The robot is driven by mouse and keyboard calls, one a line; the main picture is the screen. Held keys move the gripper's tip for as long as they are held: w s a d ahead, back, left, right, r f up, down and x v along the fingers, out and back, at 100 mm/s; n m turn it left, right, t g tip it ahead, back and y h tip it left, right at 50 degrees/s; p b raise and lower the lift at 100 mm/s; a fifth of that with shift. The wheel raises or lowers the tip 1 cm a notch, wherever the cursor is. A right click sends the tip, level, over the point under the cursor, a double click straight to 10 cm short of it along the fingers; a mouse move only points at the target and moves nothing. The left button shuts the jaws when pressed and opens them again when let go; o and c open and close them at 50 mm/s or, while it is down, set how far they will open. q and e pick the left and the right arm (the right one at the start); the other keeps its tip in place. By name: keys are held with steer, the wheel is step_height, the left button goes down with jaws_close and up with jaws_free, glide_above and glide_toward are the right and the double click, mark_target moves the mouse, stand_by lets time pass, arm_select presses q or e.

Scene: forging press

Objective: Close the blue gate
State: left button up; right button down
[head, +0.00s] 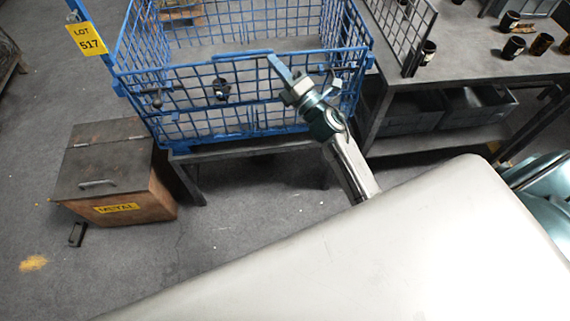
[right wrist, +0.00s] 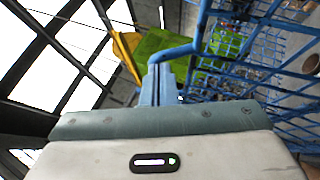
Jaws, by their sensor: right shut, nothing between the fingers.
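The blue wire-mesh crate stands on a low dark stand in the head view, with its front mesh panel, the blue gate (head: 190,92), facing me. The gate looks roughly upright; I cannot tell whether it is fully closed or latched. Dark fittings show on its face. My right gripper (head: 279,67) is at the gate's top edge, right of its middle, shut with nothing held. In the right wrist view its fingers (right wrist: 159,85) are together beside a bent blue bar (right wrist: 182,50); I cannot tell whether they touch it. My left gripper is not in view.
A yellow lot sign (head: 87,39) is at the crate's left corner. A brown metal-scrap box (head: 115,180) stands on the floor at left. A grey workbench (head: 470,55) with dark cups is at right. The floor in front of the crate is partly clear.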

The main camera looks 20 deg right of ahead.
steer(key=w+p, duration=0.1)
steer(key=w+r+p, duration=0.1)
steer(key=w+d+p, duration=0.1)
steer(key=shift+w+r+p, duration=0.3)
steer(key=shift+r, duration=0.15)
stand_by(0.4)
steer(key=shift+h, duration=0.3)
